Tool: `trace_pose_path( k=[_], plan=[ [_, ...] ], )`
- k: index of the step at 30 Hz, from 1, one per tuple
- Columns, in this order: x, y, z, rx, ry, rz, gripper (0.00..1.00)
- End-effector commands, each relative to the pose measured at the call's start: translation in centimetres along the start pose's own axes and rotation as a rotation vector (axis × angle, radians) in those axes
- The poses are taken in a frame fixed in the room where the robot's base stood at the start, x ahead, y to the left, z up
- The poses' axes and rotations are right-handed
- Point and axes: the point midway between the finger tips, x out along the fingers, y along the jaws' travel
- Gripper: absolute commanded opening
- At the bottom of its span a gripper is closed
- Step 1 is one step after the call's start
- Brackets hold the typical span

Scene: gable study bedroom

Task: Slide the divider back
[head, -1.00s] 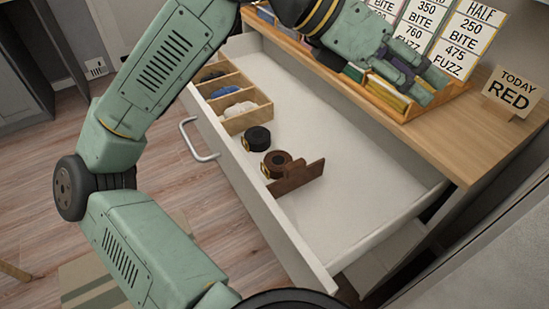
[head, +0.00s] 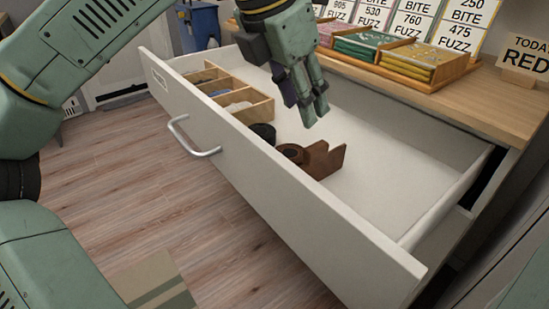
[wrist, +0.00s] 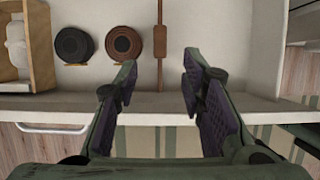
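The brown divider (head: 327,160) stands upright across the open drawer (head: 385,190), close to its front wall. In the wrist view, the divider (wrist: 160,42) shows edge-on as a thin strip, just beyond the gap between my fingers. My gripper (head: 312,113) is above the drawer and apart from the divider in the head view. It is open and empty, its two fingers spread in the wrist view (wrist: 158,78).
A brown roll (wrist: 124,44) sits beside the divider, with a black roll (wrist: 74,45) farther left. A wooden compartment tray (head: 245,104) fills the drawer's left end. The drawer floor right of the divider is clear. Packets in a wooden holder (head: 440,75) and signs stand on the desktop.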

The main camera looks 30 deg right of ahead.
Motion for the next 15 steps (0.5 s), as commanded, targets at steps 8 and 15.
trace_pose_path(
  k=[8,15],
  plan=[
    [3.3,-0.1,0.0,0.004,0.005,0.000,0.37],
    [7.9,-0.1,0.0,0.003,0.004,-0.001,0.37]
  ],
)
